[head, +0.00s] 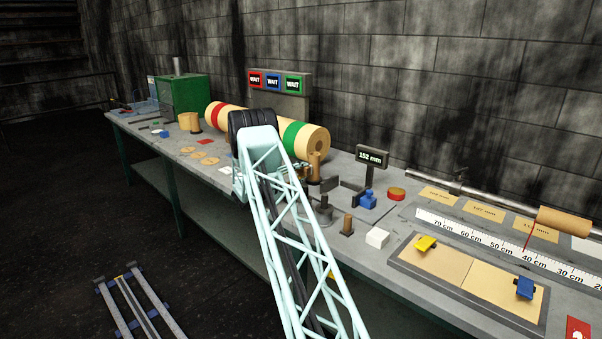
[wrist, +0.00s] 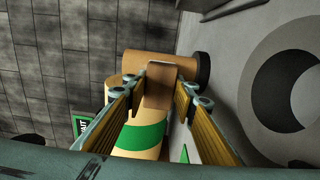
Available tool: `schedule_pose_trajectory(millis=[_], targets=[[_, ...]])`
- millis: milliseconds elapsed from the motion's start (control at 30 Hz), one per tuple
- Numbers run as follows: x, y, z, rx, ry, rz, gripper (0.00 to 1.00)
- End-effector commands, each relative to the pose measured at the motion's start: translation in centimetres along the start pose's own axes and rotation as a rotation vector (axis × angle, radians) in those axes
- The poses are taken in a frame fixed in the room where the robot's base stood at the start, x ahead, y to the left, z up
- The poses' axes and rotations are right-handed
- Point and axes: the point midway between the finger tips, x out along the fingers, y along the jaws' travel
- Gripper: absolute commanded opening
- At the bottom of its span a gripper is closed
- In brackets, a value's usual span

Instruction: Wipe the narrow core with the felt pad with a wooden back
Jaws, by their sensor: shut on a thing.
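My gripper (wrist: 160,86) is shut on a brown block, the felt pad with a wooden back (wrist: 159,72), which sits between its two fingertips in the wrist view. A tan core (wrist: 132,62) on a dark round base is directly behind the pad; I cannot tell whether they touch. In the head view a slim tan core (head: 315,163) stands upright beside the big roll, close to my gripper (head: 303,168), which is partly hidden by my arm. The felt face of the pad cannot be made out.
The big tan roll (head: 318,143) with red and green bands lies behind my arm. A short wide core (head: 190,122) stands farther left. A small brown post (head: 347,225), a white block (head: 377,238) and a blue object (head: 367,200) stand to the right on the bench (head: 335,262).

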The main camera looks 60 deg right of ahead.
Motion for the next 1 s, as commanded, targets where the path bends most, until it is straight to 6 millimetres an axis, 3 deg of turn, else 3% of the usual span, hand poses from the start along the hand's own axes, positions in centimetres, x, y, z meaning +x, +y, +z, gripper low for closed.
schedule_pose_trajectory(millis=[500, 1000], targets=[[0.4, -0.2, 3.3, -0.004, -0.007, -0.001, 0.17], [0.5, -0.2, 3.9, -0.004, -0.01, -0.001, 0.17]])
